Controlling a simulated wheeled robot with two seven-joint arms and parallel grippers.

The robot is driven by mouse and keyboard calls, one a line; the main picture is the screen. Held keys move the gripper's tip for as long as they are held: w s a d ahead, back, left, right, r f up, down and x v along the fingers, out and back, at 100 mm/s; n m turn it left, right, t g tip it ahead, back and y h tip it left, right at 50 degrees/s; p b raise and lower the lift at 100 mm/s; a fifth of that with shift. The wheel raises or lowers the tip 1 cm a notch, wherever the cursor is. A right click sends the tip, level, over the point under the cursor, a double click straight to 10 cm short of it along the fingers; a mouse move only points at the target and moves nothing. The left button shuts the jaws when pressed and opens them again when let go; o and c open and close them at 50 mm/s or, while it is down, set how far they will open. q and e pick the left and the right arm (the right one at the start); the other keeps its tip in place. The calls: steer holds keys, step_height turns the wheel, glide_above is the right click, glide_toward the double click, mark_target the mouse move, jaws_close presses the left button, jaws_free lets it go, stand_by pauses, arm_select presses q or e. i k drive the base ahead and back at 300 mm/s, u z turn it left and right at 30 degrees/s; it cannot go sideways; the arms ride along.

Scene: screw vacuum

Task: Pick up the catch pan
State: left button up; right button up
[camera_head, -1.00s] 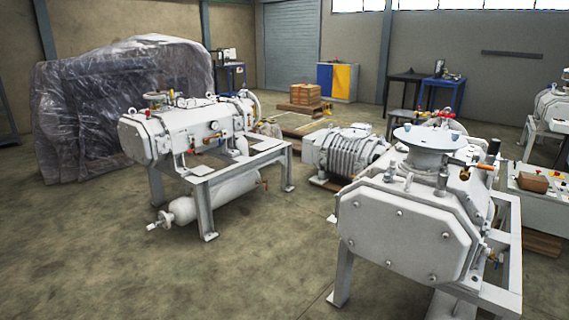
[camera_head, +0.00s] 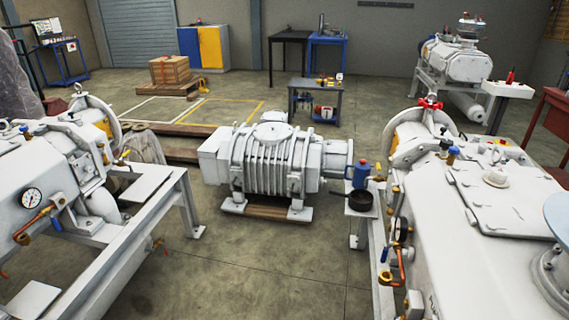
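A small dark round pan (camera_head: 361,201), which looks like the catch pan, sits on a small pale stand (camera_head: 358,214) at the right of centre. A dark handle or bar seems to stick out from it to the left. A blue can with a red top (camera_head: 361,175) stands right behind the pan, close to it; I cannot tell if they touch. Neither of my grippers is in view.
A white pump (camera_head: 50,180) on a frame fills the left, another large white machine (camera_head: 480,235) the right. A ribbed blower (camera_head: 268,165) on a wooden pallet stands between them. Open concrete floor (camera_head: 270,270) lies in front. A low table (camera_head: 315,98) stands behind.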

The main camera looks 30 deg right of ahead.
mark_target(360, 200)
steer(key=i, duration=1.7)
steer(key=z, duration=0.35)
steer(key=i, duration=0.6)
steer(key=z, duration=1.9)
